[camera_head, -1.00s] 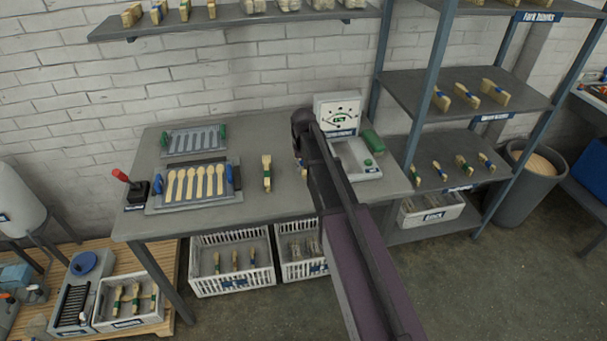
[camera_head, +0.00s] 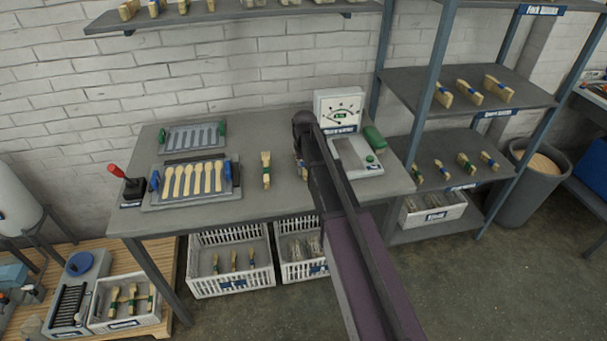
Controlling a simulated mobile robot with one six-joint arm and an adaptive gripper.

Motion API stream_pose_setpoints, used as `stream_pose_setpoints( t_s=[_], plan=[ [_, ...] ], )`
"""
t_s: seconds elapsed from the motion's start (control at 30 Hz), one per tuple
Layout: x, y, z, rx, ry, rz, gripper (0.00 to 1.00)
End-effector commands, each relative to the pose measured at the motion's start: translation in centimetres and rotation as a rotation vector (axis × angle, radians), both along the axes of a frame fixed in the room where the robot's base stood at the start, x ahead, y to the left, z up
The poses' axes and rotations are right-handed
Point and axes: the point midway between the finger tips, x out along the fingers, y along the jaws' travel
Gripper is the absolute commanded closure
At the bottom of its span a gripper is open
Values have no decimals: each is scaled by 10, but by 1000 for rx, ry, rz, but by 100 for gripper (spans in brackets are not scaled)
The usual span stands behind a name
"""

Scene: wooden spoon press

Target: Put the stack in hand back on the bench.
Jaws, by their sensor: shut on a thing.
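The grey bench (camera_head: 222,215) stands against the brick wall. My gripper (camera_head: 301,172) is over the right part of the bench top, mostly hidden behind my own dark arm. It is shut on a stack (camera_head: 299,171), of which only a thin pale sliver with a blue band shows at the left edge of the arm. I cannot tell whether the stack touches the bench. Another pale stack with a green band (camera_head: 266,170) stands on the bench to the left of my gripper.
A plate with several wooden spoons (camera_head: 190,180) lies on the bench's left part, with an emptier plate (camera_head: 192,136) behind it. A gauge device (camera_head: 355,155) stands right of my gripper. A red-handled lever (camera_head: 132,187) is at the left edge. Bare bench lies in front of the green-banded stack.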

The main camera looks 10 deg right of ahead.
Motion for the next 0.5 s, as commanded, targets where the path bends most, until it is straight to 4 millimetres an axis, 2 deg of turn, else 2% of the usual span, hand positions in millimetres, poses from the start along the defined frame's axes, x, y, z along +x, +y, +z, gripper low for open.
stream_pose_setpoints(
  t_s=[0.5],
  plan=[
    [0,0,-5,0,0,-1,100]
  ],
)
